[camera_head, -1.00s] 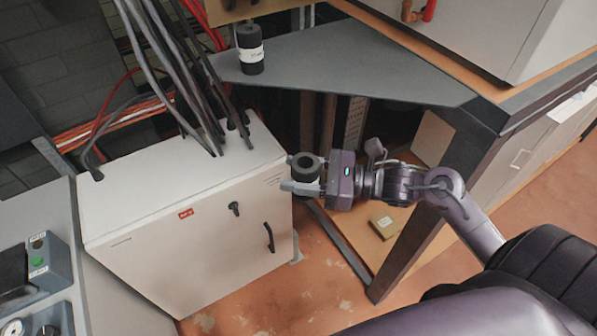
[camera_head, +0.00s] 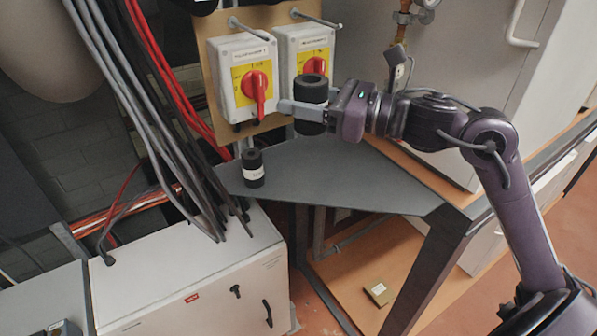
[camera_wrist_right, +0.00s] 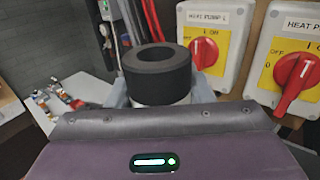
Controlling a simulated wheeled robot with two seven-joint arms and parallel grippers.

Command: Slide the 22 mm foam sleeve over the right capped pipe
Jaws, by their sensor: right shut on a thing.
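A short, thick black foam sleeve (camera_head: 312,88) is upright in my right gripper (camera_head: 304,110). The fingers are shut around its sides. In the right wrist view the sleeve (camera_wrist_right: 157,80) shows its open round bore on top and a pale band low down between the fingers (camera_wrist_right: 160,94). A second black sleeve (camera_head: 252,163) with a white label stands upright on the grey shelf (camera_head: 330,180). Two thin grey pipes with rounded ends, a left one (camera_head: 250,28) and a right one (camera_head: 316,18), show above the switch boxes. I cannot tell if these are the capped pipes. My left gripper is out of view.
Two switch boxes with red handles, left (camera_head: 241,70) and right (camera_head: 290,40), are on a board behind the held sleeve. A white cabinet (camera_head: 190,270) with cables rising from it stands below left. The shelf's middle and right are clear.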

